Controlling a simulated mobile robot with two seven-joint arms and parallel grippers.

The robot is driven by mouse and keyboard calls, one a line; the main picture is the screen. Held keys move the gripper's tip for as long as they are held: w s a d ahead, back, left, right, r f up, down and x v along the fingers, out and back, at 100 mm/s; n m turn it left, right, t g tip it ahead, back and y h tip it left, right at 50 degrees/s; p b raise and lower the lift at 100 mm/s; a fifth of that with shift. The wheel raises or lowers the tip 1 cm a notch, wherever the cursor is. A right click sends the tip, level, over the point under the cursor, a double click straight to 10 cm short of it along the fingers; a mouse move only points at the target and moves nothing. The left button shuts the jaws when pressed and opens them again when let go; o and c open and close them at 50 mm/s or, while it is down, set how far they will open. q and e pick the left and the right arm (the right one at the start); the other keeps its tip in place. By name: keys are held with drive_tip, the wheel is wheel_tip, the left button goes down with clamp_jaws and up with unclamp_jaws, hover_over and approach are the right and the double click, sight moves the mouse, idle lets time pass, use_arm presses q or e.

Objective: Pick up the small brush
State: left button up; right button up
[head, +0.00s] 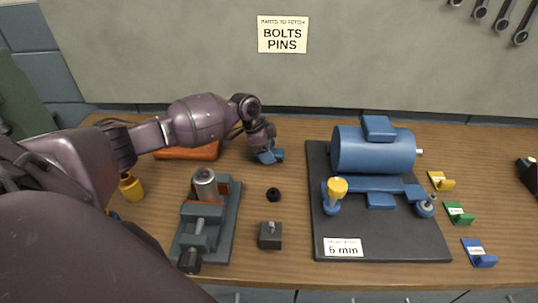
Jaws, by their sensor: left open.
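My left arm reaches in from the left, over the back of the wooden bench. Its gripper (268,152) points down at the bench behind the small black ring and is open. Blue shows at its tip, and I cannot tell whether this is the fingers or a thing between them. I cannot make out the small brush for sure; it may be hidden by the gripper or arm. My right gripper is not in view.
A dark vise (207,222) holds a metal cylinder (205,184). A black ring (273,195) and dark block (270,236) lie mid-bench. A blue motor casing (373,150) stands on a black mat (385,240). An orange box (188,152) and yellow container (131,188) are left.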

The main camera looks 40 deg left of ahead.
use_arm(q)
drive_tip(key=shift+f, duration=0.15)
idle(0.4)
drive_tip(key=c, duration=1)
